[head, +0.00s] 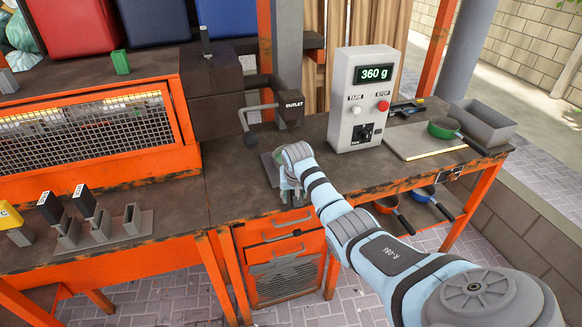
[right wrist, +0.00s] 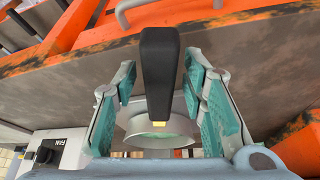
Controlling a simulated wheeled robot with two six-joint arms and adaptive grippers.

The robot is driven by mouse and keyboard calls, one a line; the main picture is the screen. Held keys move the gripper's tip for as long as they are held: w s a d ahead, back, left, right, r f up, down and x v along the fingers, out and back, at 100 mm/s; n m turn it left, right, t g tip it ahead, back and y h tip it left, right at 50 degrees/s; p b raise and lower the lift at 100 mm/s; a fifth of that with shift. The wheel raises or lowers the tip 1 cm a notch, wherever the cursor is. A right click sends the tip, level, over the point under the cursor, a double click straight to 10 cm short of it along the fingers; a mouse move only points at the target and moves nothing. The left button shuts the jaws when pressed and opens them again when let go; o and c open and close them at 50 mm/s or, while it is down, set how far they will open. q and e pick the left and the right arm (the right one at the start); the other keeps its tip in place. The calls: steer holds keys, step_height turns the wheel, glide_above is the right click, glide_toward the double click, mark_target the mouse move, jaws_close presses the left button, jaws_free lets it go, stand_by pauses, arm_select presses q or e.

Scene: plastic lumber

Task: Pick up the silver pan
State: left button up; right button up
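The silver pan (right wrist: 135,122) shows in the right wrist view, with its black handle (right wrist: 158,70) pointing up the picture. My right gripper (right wrist: 165,105) is open, one finger on each side of the handle, with gaps visible on both sides. Part of the pan's round body is hidden behind the fingers and the handle. In the head view my right gripper (head: 290,190) is low over the bench below the outlet, and my arm and gripper mostly hide the pan there. My left gripper is not in view.
The outlet (head: 291,104) juts out above the gripper. A control box (head: 358,100) reading 360 g stands to its right. A green pan (head: 444,127) is near a grey tray (head: 483,128) at the bench's right end. Orange (head: 386,205) and blue (head: 425,192) pans are on the lower shelf.

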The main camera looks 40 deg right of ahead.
jaws_close()
